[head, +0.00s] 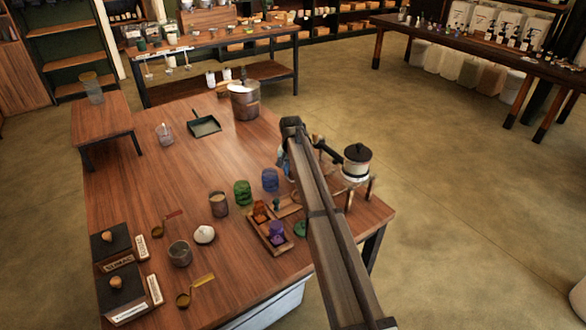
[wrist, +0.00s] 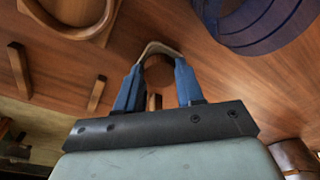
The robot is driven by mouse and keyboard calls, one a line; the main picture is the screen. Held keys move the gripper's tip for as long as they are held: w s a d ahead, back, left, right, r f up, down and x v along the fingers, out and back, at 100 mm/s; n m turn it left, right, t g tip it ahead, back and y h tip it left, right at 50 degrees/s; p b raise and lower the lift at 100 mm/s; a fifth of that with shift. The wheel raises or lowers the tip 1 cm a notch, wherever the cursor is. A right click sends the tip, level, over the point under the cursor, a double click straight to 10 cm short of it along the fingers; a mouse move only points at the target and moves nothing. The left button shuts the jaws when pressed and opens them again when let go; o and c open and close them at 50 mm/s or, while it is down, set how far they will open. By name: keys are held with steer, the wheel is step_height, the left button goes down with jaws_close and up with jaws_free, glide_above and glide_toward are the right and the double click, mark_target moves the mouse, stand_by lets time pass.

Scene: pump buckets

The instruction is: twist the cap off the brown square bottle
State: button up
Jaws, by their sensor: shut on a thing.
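In the wrist view, my gripper (wrist: 158,78) has its two blue fingers on either side of a small round brown thing (wrist: 158,72) that looks like the cap. It is shut on it. A tan angular edge shows just beyond the fingertips; I cannot tell whether it belongs to the bottle. In the head view, my gripper (head: 284,164) is mostly hidden behind my arm, over the right part of the table. I cannot make out the brown square bottle there, nor whether the cap is still seated on it.
A ridged blue jar (head: 270,180) stands close to my gripper and also shows in the wrist view (wrist: 262,24). Green jars (head: 242,193) and a wooden tray (head: 262,240) are nearby. A wooden stand with a white pot (head: 356,164) is right of my arm.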

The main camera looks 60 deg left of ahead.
stand_by(0.3)
steer(key=o, duration=1)
steer(key=shift+r, duration=0.1)
steer(key=shift+r, duration=3.4)
steer(key=shift+a, duration=0.1)
